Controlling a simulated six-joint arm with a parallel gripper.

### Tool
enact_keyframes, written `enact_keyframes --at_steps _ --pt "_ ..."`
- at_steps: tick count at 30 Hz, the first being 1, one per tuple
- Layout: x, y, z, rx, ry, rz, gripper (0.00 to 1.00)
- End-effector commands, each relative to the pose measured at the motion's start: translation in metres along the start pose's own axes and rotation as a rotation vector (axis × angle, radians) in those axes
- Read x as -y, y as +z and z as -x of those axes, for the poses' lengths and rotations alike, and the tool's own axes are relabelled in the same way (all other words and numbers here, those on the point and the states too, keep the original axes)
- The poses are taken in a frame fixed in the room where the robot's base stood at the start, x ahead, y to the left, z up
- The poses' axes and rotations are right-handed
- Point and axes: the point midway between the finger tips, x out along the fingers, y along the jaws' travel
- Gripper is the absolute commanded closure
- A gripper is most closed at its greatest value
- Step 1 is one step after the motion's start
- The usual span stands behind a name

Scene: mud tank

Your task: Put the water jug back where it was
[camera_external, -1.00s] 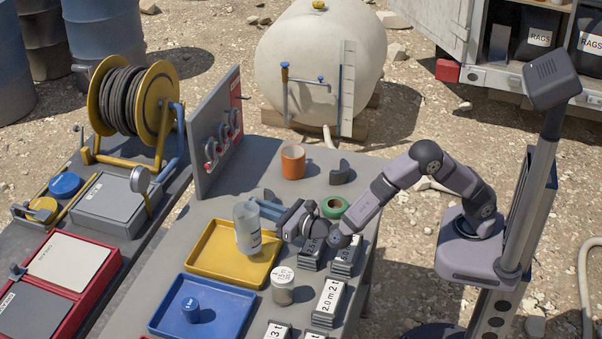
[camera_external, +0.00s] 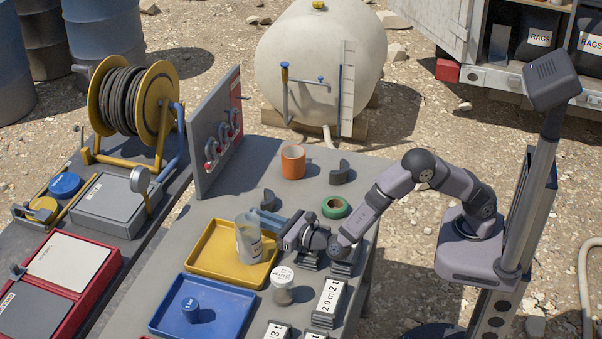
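The water jug (camera_external: 247,243) is a translucent whitish container with a printed label. It is upright at the right part of the yellow tray (camera_external: 206,262), its bottom at or just above the tray floor; I cannot tell whether it touches. My gripper (camera_external: 262,220) reaches in from the right with its blue fingers at the jug's upper part. The fingers appear shut on the jug, though their far side is hidden by it.
A blue tray (camera_external: 165,317) with a small blue weight is in front. Behind are an orange cup (camera_external: 293,162), green tape (camera_external: 335,207) and dark curved holders (camera_external: 339,173). An upright panel (camera_external: 213,135) borders the left.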

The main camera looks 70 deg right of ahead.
Motion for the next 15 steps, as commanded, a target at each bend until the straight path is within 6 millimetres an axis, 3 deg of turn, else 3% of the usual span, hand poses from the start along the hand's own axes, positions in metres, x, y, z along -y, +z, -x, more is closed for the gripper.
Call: enact_keyframes --at_steps 1,3,15 --pt "0.0 -0.0002 0.0 0.0 0.0 0.0 0.81" --pt "0.0 -0.0001 0.0 -0.001 0.0 0.0 0.72" --pt "-0.0001 0.0039 0.0 0.0 0.0 0.0 0.72"
